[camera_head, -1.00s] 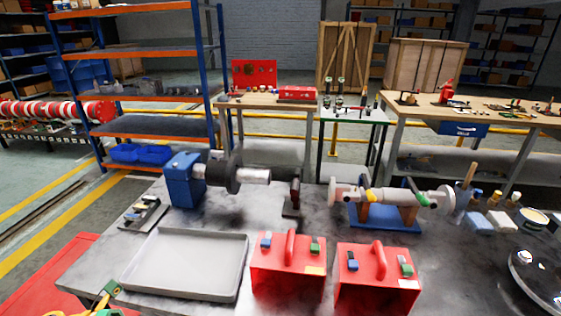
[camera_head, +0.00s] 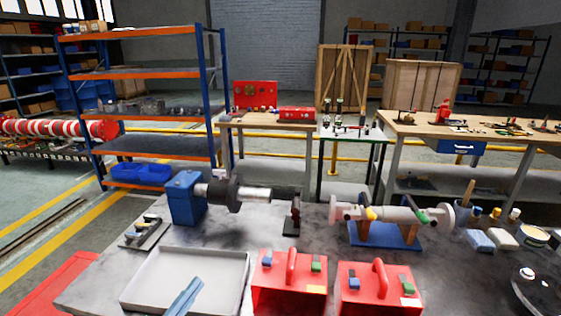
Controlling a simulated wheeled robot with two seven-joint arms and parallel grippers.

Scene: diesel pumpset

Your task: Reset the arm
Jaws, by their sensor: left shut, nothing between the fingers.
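My left gripper (camera_head: 184,298) shows at the bottom of the head view as two blue-grey fingers lying together. It is shut and empty, in front of the pale grey tray (camera_head: 220,270) in the picture. I cannot tell its height above the tray. The rest of the left arm is cut off by the bottom edge. My right gripper is not in view.
Two red boxes with handles (camera_head: 288,285) (camera_head: 375,290) stand right of the tray. Behind are a blue block with a shaft (camera_head: 186,200), a small dark stand (camera_head: 291,222) and a pipe-like part on a blue cradle (camera_head: 385,235). A shiny round thing (camera_head: 535,290) is at lower right.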

